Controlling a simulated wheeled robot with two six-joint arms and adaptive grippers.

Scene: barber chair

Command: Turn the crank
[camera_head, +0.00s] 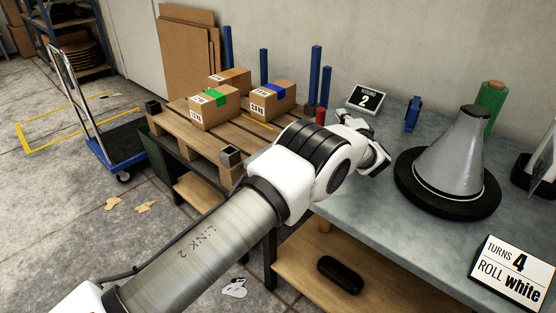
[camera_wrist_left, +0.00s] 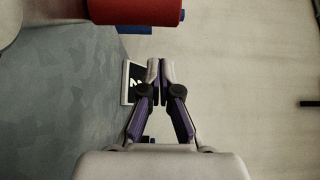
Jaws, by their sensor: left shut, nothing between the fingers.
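No crank can be made out in either view. A grey cone (camera_head: 452,150) stands on a round black base (camera_head: 420,197) on the grey table, right of my left gripper. My left gripper (camera_head: 377,160) is above the table, between the number card and the cone, apart from the cone. In the left wrist view its fingertips (camera_wrist_left: 160,68) are together with nothing between them. A white sign (camera_head: 508,272) at the front right reads "TURNS 4 ROLL white". My right gripper is not in view.
A card showing 2 (camera_head: 366,99), a blue item (camera_head: 413,114) and a green roll (camera_head: 491,100) stand at the back. A red roll (camera_wrist_left: 135,12) is close in the wrist view. Taped boxes (camera_head: 214,106) sit on a pallet (camera_head: 190,131) at left. A dark object (camera_head: 543,168) stands at the right edge.

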